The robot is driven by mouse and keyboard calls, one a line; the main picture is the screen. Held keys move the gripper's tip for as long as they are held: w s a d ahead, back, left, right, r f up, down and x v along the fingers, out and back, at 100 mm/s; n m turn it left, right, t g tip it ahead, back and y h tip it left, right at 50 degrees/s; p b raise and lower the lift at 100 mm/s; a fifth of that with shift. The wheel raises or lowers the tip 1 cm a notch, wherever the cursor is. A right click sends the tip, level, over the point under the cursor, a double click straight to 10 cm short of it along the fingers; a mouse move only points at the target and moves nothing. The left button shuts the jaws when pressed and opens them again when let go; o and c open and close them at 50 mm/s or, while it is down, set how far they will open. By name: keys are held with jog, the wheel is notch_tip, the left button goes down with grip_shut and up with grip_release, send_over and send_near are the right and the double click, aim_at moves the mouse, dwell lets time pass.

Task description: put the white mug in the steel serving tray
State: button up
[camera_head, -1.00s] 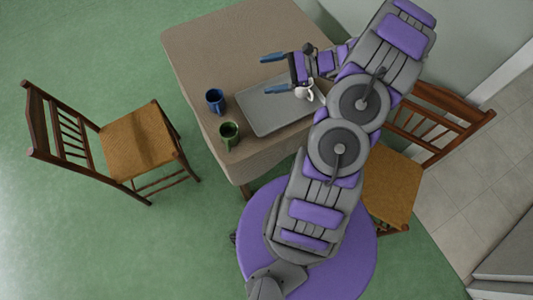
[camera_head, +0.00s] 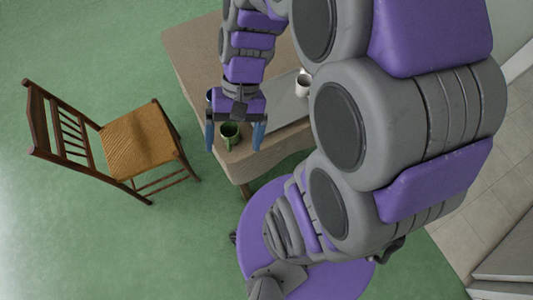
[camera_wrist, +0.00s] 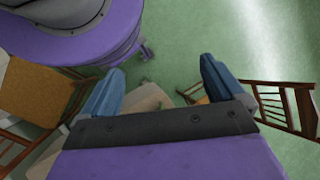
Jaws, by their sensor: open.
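The white mug (camera_head: 303,86) stands upright in the head view, at the upper right end of the steel serving tray (camera_head: 290,108). It appears to rest on the tray, but my arm hides most of the tray and the edge by the mug. My gripper (camera_head: 234,137) is open and empty, pointing down, away from the white mug to its lower left. Its blue fingers appear on either side of the green mug in the picture; the height between them cannot be told.
The green mug (camera_head: 229,132) stands near the front corner of the table (camera_head: 192,50). The blue mug (camera_head: 208,96) is mostly hidden behind my gripper. A wooden chair (camera_head: 135,140) stands left of the table, with green floor around it.

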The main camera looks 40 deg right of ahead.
jog(key=s+d+r+n+t+h, duration=0.1)
jog(key=s+n+h, duration=0.3)
jog(key=s, duration=0.4)
jog(key=shift+s+d+r+n+t+h, duration=0.3)
jog(key=shift+d+t+h, duration=0.15)
jog(key=shift+d, duration=0.4)
